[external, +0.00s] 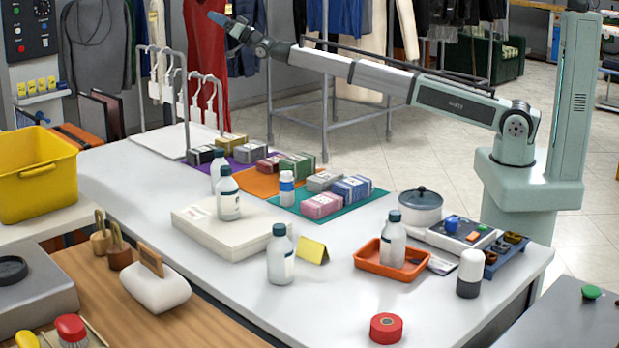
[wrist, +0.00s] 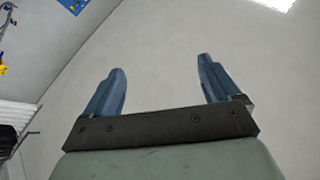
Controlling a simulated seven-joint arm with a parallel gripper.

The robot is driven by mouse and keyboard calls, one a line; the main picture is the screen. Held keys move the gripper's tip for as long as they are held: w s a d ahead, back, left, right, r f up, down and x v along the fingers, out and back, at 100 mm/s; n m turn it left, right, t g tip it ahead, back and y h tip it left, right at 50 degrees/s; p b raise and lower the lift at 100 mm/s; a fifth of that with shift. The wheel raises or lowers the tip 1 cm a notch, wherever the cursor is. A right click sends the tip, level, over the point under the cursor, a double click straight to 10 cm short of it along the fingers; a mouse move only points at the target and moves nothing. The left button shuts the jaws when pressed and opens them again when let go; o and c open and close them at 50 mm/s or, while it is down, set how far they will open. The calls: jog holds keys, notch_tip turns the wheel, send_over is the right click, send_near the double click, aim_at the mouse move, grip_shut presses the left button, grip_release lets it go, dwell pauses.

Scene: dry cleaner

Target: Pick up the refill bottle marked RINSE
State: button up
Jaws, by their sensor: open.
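Several white bottles with dark teal caps stand upright on the white table. One bottle (external: 217,170) is at the back, one (external: 229,207) stands on a flat cream box (external: 205,238), one (external: 281,262) is on the table by a yellow folded card (external: 313,250), and one (external: 393,245) stands in an orange tray (external: 372,268). Their labels are too small to read, so I cannot tell which is marked RINSE. My gripper (external: 216,17) is raised high above the table's back, far from every bottle. In the wrist view my gripper (wrist: 160,66) is open and empty, facing a bare pale surface.
A lidded pot (external: 420,208), a white-and-dark container (external: 470,275) and a red roll (external: 386,328) are to the right. A hanger rack (external: 187,75) rises at the back left. The front-middle tabletop is clear.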

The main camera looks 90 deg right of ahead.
jog(key=w+a+f+n+g+y, duration=0.15)
jog(key=w+a, duration=0.25)
jog(key=a, duration=0.4)
jog(key=w+a+f+n+g, duration=0.2)
jog(key=w+a, duration=0.1)
jog(key=a, duration=0.6)
jog(key=w+a+f+n+g+y, duration=0.15)
jog(key=w+a, duration=0.25)
jog(key=a, duration=0.4)
jog(key=s+a+f+n+g+y, duration=0.1)
jog(key=a+f+n+g, duration=0.3)
jog(key=a, duration=0.9)
jog(key=s+a+f+n+g+y, duration=0.1)
jog(key=a+f+n+g, duration=0.15)
jog(key=a+f, duration=0.75)
jog(key=n+g, duration=1.2)
jog(key=n, duration=0.5)
send_over(278, 242)
jog(key=d, duration=0.1)
notch_tip(278, 242, down, 4)
jog(key=shift+f+m, duration=0.25)
jog(key=shift+f, duration=0.05)
notch_tip(278, 242, down, 13)
jog(key=shift+d+f, duration=0.1)
jog(key=shift+d, duration=0.05)
